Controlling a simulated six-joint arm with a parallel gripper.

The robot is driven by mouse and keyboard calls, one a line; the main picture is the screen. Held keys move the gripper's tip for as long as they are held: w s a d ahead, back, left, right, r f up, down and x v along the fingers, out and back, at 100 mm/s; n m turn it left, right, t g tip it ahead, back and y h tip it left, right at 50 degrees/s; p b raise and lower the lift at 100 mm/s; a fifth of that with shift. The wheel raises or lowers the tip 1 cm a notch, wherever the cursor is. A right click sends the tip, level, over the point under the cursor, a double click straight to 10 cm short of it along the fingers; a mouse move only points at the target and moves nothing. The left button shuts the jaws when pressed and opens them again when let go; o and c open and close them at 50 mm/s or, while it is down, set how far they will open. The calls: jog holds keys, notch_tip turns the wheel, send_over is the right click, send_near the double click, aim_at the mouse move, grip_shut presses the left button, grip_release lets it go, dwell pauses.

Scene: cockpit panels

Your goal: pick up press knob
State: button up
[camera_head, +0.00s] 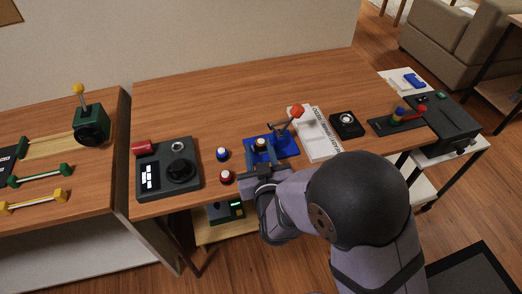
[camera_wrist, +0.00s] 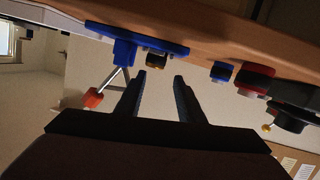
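Two small round push knobs with pale tops stand on the table: a blue one (camera_head: 222,154) and a red one (camera_head: 226,176), left of my gripper (camera_head: 262,168). I cannot tell which is the press knob. The wrist view, upside down, also shows the blue knob (camera_wrist: 222,71) and red knob (camera_wrist: 253,78), right of my fingers. My gripper (camera_wrist: 160,75) is open, with nothing between its fingers. It is at the front of a blue base (camera_head: 286,146) with a red-tipped lever (camera_head: 297,111).
A black panel with a dial (camera_head: 180,171) is at left. The back of the wooden table (camera_head: 230,92) is clear.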

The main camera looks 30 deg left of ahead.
aim_at(261, 141)
jog(key=shift+s+d+f+m+t+b, duration=0.25)
jog(key=shift+d+f+m+t, duration=0.1)
jog(key=shift+f, duration=0.1)
jog(key=shift+s+d+f+m+t+b, duration=0.1)
jog(key=shift+d+f+m+t+b, duration=0.15)
jog(key=shift+d+f+m+t, duration=0.15)
jog(key=shift+s+d+m+t+y, duration=0.25)
jog(key=shift+d+m+t+y, duration=0.1)
jog(key=shift+d, duration=0.1)
jog(key=shift+p+x, duration=0.6)
jog(key=shift+x, duration=3.1)
grip_shut()
jog(key=shift+r, duration=0.1)
